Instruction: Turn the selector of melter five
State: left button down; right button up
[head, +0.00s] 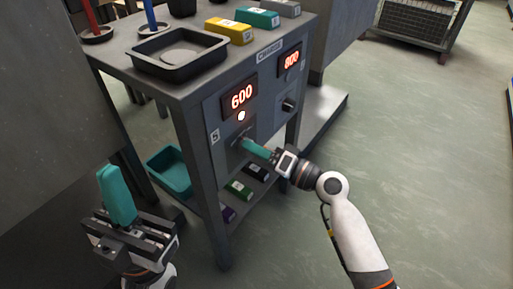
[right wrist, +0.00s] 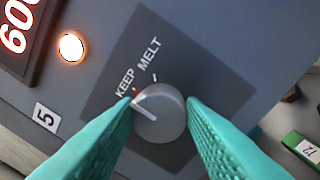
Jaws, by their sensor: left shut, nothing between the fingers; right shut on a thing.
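The selector knob (right wrist: 158,114) of melter five is a grey round dial with a white pointer line, beside the words KEEP and MELT. The pointer is directed toward the upper left, near KEEP. My right gripper (head: 247,146) is at the knob, and in the right wrist view its teal fingers (right wrist: 160,120) are shut on the knob from both sides. The number 5 label (right wrist: 46,117) is on the panel to the left. A red display (head: 242,96) reads 600, with a lit lamp (head: 241,116) below it. My left gripper (head: 117,195) is shut and empty, at the lower left.
A second display (head: 290,60) reads 800, with another knob (head: 289,104) below it. A black tray (head: 140,63) and several coloured blocks, one yellow (head: 229,31), are on top. A teal bin (head: 168,168) and more blocks are on the lower shelf. Floor at right is clear.

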dwell(0.3)
jog(key=o, duration=1)
jog(key=shift+d, duration=0.1)
jog(key=p+v, duration=0.1)
jog(key=v, duration=1.1)
